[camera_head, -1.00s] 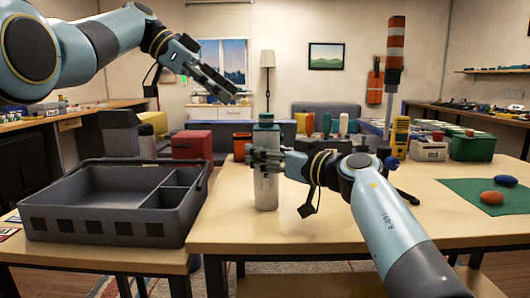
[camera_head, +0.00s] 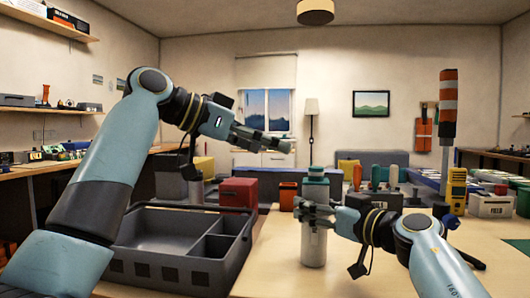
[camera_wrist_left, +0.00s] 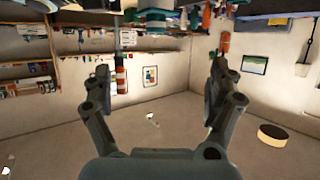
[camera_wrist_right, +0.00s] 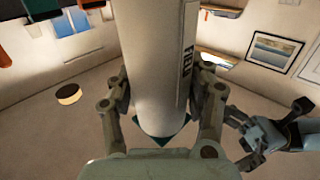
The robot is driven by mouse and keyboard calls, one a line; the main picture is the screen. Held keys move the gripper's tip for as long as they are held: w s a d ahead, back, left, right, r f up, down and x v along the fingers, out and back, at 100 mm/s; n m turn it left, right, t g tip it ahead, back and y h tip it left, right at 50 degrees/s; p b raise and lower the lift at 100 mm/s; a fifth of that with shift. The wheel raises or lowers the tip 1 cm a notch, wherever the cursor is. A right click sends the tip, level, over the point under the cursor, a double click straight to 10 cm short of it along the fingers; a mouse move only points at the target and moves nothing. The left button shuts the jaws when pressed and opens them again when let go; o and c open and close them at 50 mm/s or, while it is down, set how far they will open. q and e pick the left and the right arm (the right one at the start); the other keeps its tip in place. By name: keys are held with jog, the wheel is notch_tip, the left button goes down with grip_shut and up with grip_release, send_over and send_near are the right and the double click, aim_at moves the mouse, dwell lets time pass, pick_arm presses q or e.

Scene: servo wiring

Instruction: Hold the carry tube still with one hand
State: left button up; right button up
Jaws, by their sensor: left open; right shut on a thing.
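The carry tube (camera_head: 314,246) is a pale grey-white cylinder with a teal-green cap, upright on the wooden table in the head view. My right gripper (camera_head: 316,212) is shut around its upper part, below the cap. In the right wrist view the tube (camera_wrist_right: 157,70), with dark "FIELD" lettering, lies between both fingers; this view looks upside down. My left gripper (camera_head: 268,141) is higher, left of the tube and apart from it. In the left wrist view its fingers (camera_wrist_left: 168,80) are spread with nothing between them.
A grey divided tray (camera_head: 165,268) stands left of the tube. Behind are a red box (camera_head: 238,192), an orange container (camera_head: 288,196) and several upright coloured-handled tools. A yellow meter (camera_head: 456,190) and an orange-white striped post (camera_head: 448,105) are at the right.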

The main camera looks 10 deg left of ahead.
aim_at(315, 167)
pick_arm(q)
jog(key=x, duration=0.4)
jog(key=f+x, duration=0.1)
jog(key=x, duration=0.7)
jog(key=shift+s+f, duration=0.1)
jog(key=shift+f, duration=0.4)
jog(key=c, duration=1.2)
jog(key=shift+c, duration=1.3)
jog(key=o, duration=0.5)
jog(key=shift+c, duration=0.2)
jog(key=shift+s+d, duration=0.1)
jog(key=shift+d, duration=0.05)
grip_shut()
